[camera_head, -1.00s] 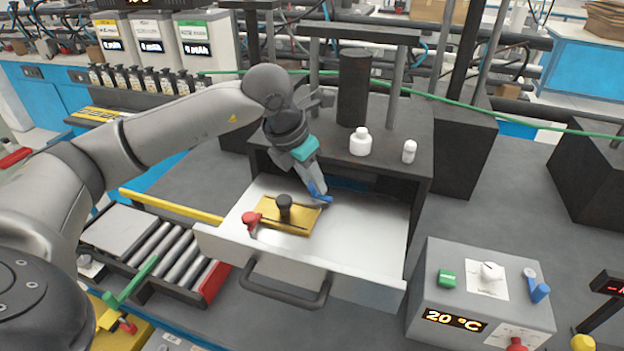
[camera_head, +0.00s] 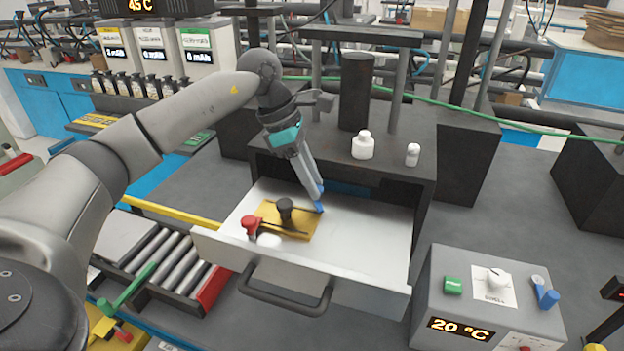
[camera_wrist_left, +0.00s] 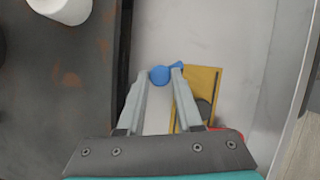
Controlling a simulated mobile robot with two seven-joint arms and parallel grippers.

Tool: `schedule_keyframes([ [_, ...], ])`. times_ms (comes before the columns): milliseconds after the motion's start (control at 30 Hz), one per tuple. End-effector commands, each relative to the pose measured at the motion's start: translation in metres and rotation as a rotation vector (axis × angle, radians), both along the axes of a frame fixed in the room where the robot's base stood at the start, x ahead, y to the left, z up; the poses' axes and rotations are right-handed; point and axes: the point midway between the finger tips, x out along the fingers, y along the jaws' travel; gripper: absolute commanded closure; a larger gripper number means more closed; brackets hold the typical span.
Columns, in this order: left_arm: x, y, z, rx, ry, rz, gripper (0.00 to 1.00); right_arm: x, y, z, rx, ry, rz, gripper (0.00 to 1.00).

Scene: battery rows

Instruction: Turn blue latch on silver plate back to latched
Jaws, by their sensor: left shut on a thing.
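The blue latch (camera_head: 319,206) is at the right end of a gold-yellow plate (camera_head: 301,221) inside an open silver drawer (camera_head: 358,234). My left gripper (camera_head: 320,200) reaches down into the drawer and is shut on the blue latch. In the left wrist view the latch (camera_wrist_left: 160,76) shows as a blue knob between the fingertips (camera_wrist_left: 158,80), with a small blue piece to its right. The plate also carries a black knob (camera_head: 285,207) and a red latch (camera_head: 250,224) at its left end. The plate looks gold, not silver. My right gripper is out of view.
A white bottle (camera_head: 363,146) and a smaller white one (camera_head: 412,155) stand on the dark cabinet top (camera_head: 400,125) behind the drawer. A drawer handle (camera_head: 285,300) juts out in front. A grey control box (camera_head: 485,300) stands at right. A white round patch (camera_head: 269,240) shows beside the plate.

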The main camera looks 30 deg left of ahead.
Motion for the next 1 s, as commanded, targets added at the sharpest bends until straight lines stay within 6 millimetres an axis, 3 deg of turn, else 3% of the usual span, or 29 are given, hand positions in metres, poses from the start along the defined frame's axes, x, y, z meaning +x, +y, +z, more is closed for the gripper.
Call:
schedule_keyframes([
  [500, 0.0047, 0.0007, 0.0014, 0.0, -0.004, -0.432, 1.0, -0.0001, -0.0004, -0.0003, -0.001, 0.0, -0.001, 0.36],
  [1000, 0.0054, 0.0008, 0.0006, 0.002, -0.004, -0.591, 1.0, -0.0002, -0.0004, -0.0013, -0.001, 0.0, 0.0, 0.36],
])
